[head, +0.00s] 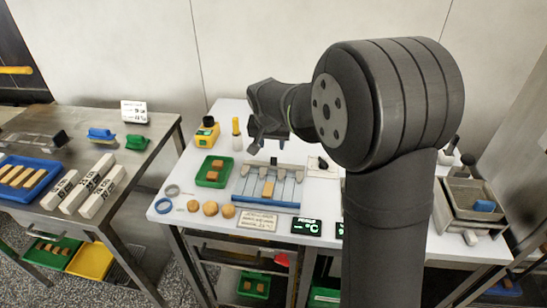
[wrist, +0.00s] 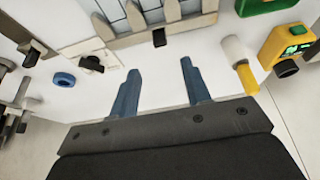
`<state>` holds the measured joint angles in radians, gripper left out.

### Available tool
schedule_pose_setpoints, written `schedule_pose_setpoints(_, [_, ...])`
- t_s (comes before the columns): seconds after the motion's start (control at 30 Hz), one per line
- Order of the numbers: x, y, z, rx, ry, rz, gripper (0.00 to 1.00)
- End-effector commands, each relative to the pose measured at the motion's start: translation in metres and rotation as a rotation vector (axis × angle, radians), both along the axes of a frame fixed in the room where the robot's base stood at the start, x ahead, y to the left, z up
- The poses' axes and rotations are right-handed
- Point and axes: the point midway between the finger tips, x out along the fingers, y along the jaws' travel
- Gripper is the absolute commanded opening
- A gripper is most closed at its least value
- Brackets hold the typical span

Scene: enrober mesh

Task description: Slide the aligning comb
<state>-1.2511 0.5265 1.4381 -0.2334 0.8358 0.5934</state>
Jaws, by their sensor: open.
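The aligning comb (head: 286,170) is a pale grey bar with rounded teeth, lying across the far edge of the wire mesh (head: 243,186) in the head view. A small black knob (wrist: 159,37) stands on the comb's edge, and the comb (wrist: 132,40) shows at the top of the wrist view. A brown bar (head: 268,188) lies on the mesh. My gripper (wrist: 160,66) is open and empty, its two blue fingers apart and pointing towards the knob, short of it. In the head view my arm hides part of the table and my fingertips are hard to make out.
A bottle with a yellow cap (wrist: 239,58) and a yellow device (wrist: 286,47) stand close beside my fingers. Several round biscuits (head: 210,208) lie in front.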

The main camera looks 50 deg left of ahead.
Motion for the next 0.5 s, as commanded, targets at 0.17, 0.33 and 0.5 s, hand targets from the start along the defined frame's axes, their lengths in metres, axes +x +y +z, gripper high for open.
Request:
schedule_pose_setpoints(0.17, [0.011, 0.011, -0.039, -0.004, 0.002, -0.001, 0.44])
schedule_pose_setpoints(0.33, [0.019, 0.019, -0.067, -0.003, 0.0, 0.0, 0.44])
schedule_pose_setpoints(0.5, [0.024, 0.024, -0.083, -0.002, 0.0, 0.001, 0.44])
